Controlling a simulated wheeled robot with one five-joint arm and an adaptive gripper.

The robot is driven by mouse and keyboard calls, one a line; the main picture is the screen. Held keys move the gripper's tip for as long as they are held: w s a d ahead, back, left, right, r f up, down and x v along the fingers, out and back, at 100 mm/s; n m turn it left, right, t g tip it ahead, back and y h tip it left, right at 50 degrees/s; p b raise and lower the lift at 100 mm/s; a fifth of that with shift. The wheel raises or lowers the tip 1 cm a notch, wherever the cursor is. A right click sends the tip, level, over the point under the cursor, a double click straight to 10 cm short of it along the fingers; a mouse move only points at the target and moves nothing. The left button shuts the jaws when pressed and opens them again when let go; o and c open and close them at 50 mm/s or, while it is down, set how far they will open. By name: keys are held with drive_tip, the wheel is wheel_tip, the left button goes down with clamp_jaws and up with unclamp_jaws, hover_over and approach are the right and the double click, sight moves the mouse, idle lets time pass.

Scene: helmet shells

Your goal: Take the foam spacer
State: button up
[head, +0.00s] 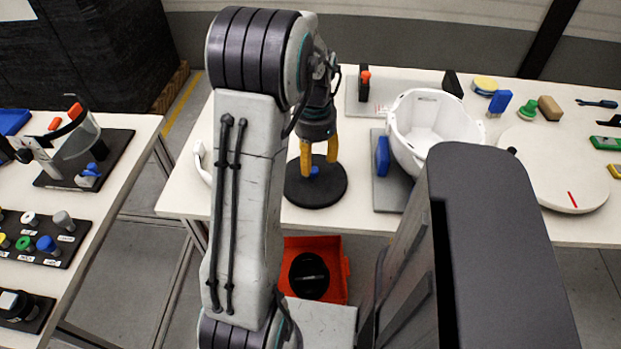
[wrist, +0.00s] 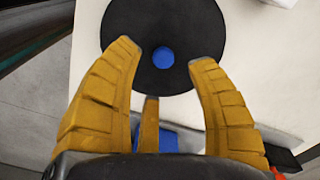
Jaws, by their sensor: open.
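No thing is plainly marked as the foam spacer, and I cannot tell which one it is. My gripper (head: 319,163) is open, its yellow fingers pointing down above a round black disc (head: 300,194) near the table's front edge. A small blue piece (head: 314,171) shows between the fingers. In the wrist view my gripper (wrist: 165,56) has its fingers spread, with a round blue top (wrist: 164,57) between the tips, over the black disc (wrist: 205,30). I see no finger clearly touching it. A blue block (head: 500,102) and a brown block (head: 549,108) lie at the back right.
A white helmet shell (head: 432,125) stands right of the disc, on a grey plate with a blue part (head: 382,156). A white round turntable (head: 565,185) is farther right. An orange bin (head: 335,262) is below the table's front edge. A second table (head: 95,225) stands left.

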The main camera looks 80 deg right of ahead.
sight(314, 170)
drive_tip(key=shift+d+f, duration=0.2)
drive_tip(key=shift+f, duration=2.15)
drive_tip(key=shift+o, duration=0.2)
clamp_jaws()
